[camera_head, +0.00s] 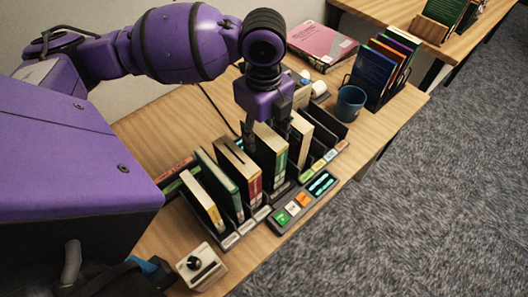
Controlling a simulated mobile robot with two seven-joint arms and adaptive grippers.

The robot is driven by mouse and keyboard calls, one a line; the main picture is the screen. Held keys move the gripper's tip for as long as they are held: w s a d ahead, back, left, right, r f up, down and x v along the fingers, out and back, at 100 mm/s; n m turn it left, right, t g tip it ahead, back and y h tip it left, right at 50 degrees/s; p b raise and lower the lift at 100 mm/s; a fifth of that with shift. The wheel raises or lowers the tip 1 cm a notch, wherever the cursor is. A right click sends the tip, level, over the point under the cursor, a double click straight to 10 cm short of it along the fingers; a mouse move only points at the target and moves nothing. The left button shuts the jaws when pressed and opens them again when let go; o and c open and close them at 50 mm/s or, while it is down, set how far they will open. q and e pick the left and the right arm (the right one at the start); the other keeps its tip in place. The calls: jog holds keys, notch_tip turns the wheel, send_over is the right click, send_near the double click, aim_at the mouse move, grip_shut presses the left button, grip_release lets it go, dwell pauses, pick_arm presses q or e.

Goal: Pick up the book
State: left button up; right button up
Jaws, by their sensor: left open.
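Several books stand upright in a black slotted sorter (232,240) on the wooden desk. My left gripper (267,137) points down from above, with its fingers apart at the top of a cream book with a green-banded spine (278,167). One finger is at the left of this book and the other near its upper right. I cannot tell whether they touch it. Beside it on the left stands a book with a red and yellow spine (254,185). To the right, another pale book (301,140) is partly hidden by the gripper. My right gripper is out of view.
A keypad with lit buttons (303,200) lies in front of the sorter. A small box with a black knob (200,267) sits at the desk's near end.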

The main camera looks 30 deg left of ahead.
aim_at(264, 155)
pick_arm(q)
jog(key=f, duration=0.4)
jog(key=shift+w+a, duration=0.2)
jog(key=shift+r, duration=0.1)
grip_shut()
